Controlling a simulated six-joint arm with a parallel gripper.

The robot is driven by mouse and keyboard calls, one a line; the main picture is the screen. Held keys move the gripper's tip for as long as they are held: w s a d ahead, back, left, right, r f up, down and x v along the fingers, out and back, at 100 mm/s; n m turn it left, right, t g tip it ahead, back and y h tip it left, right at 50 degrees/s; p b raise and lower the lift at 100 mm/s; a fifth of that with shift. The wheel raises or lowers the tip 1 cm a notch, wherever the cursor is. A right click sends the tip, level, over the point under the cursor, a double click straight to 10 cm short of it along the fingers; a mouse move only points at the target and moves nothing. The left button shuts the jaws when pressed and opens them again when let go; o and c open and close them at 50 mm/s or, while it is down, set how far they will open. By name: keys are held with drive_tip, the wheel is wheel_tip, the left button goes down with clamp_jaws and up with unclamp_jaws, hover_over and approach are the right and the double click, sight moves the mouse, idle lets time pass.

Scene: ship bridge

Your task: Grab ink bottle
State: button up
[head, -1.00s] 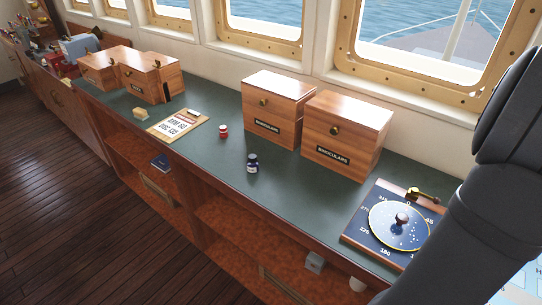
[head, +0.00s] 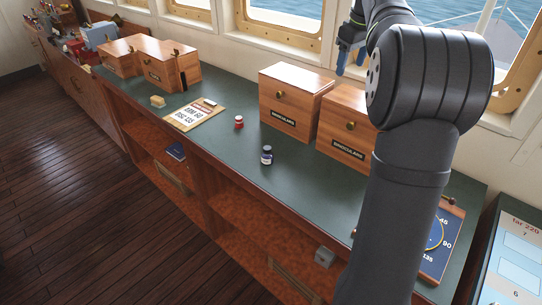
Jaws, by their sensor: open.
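The ink bottle (head: 267,156), small and dark blue with a pale label and a dark cap, stands upright on the green counter top (head: 215,152) near its front edge. My gripper (head: 347,56) shows in part at the upper right, its blue fingers in front of the window and above the binoculars boxes. It is open and apart from the bottle, up and to the right of it in the picture. My arm hides part of the gripper.
A small red jar (head: 239,122) stands left of the bottle. Two wooden binoculars boxes, one left (head: 292,103) and one right (head: 345,128), stand behind it. A clipboard (head: 194,116) and a yellow block (head: 157,101) lie further left. My arm partly covers a blue dial board (head: 436,250).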

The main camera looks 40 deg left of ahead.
drive_tip(key=s+a+n+g+h, duration=0.1)
drive_tip(key=s+a+n, duration=0.3)
drive_tip(key=s+a, duration=0.6)
drive_tip(key=n, duration=0.3)
hover_over(267, 148)
drive_tip(key=shift+g+h, duration=0.3)
drive_tip(key=shift+h, duration=0.1)
drive_tip(key=f, duration=2.5)
drive_tip(key=shift+s+d, duration=0.2)
drive_tip(key=shift+d, duration=0.05)
drive_tip(key=shift+w+a+f, duration=0.15)
drive_tip(key=shift+f, duration=1.3)
drive_tip(key=shift+w+a+f, duration=0.1)
drive_tip(key=shift+w+f, duration=0.05)
drive_tip(key=shift+f, duration=1.3)
drive_tip(key=c, duration=1.1)
